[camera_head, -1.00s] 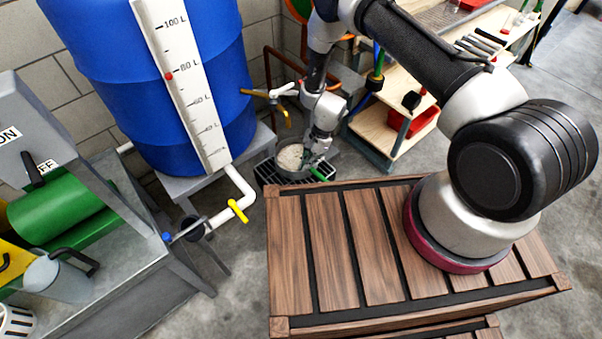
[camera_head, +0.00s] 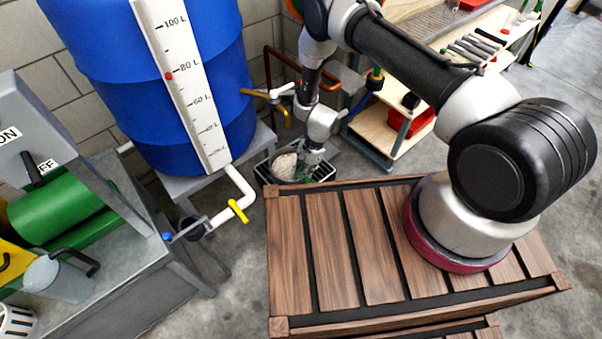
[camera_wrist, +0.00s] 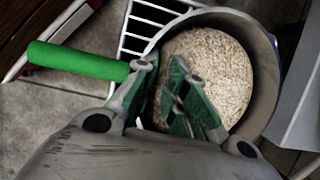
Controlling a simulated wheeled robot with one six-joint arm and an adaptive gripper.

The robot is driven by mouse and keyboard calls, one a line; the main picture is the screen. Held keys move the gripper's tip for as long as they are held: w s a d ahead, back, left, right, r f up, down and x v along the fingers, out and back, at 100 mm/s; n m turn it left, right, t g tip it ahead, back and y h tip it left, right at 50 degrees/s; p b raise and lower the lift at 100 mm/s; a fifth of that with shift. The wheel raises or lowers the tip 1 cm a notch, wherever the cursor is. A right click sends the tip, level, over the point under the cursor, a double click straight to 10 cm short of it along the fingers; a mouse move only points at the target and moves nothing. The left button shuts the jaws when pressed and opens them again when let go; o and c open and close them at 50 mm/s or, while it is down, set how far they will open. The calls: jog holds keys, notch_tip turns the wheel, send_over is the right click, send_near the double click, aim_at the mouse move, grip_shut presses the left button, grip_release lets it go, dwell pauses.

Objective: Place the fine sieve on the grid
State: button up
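The fine sieve looks like a round metal pan (camera_wrist: 262,45) with beige, grainy contents and a green handle (camera_wrist: 80,61) pointing left in the wrist view. In the head view the pan (camera_head: 274,172) is beyond the wooden deck, over a grid (camera_head: 325,171) with pale bars. The grid (camera_wrist: 135,32) also shows behind the pan in the wrist view. My gripper (camera_wrist: 165,65) is at the handle side of the pan, one finger over the rim and the other over the contents. Its fingertips show a small gap; a grip on the wall cannot be made out. Contact between pan and grid is unclear.
A blue barrel (camera_head: 160,110) with a scale stands left of the pan, with a white outlet pipe and yellow valve (camera_head: 238,211). A wooden shelf (camera_head: 385,130) with a red bin (camera_head: 420,122) stands to the right. The wooden deck (camera_head: 335,250) lies in front.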

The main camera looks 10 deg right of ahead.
jog(key=shift+o, duration=0.4)
jog(key=v, duration=1.2)
jog(key=w+d+r+n+t, duration=0.1)
jog(key=w+d+r+n, duration=0.1)
jog(key=r, duration=0.9)
jog(key=w+d+r+n, duration=0.1)
jog(key=w+d+r, duration=0.1)
jog(key=r, duration=0.8)
jog(key=s+d+r+n+t, duration=0.1)
jog(key=s+d+r+n, duration=0.15)
jog(key=r, duration=0.55)
jog(key=s+d+r+n+t, duration=0.1)
jog(key=d+r, duration=0.3)
jog(key=r, duration=0.5)
jog(key=s+d+r+n+t+h, duration=0.1)
jog(key=s+d+r, duration=0.2)
jog(key=s+r, duration=0.15)
jog(key=s+d+r+n, duration=0.1)
jog(key=s+d+r, duration=0.25)
jog(key=r, duration=0.25)
jog(key=s+d+r+n+t+h, duration=0.1)
jog(key=s+d+r, duration=0.2)
jog(key=s, duration=0.5)
jog(key=s+d+r+n+t+h, duration=0.1)
jog(key=s+d+r, duration=0.2)
jog(key=s+d, duration=0.2)
jog(key=s, duration=0.3)
jog(key=shift+d+n+h, duration=0.3)
jog(key=shift+n+h, duration=0.05)
jog(key=shift+h, duration=0.05)
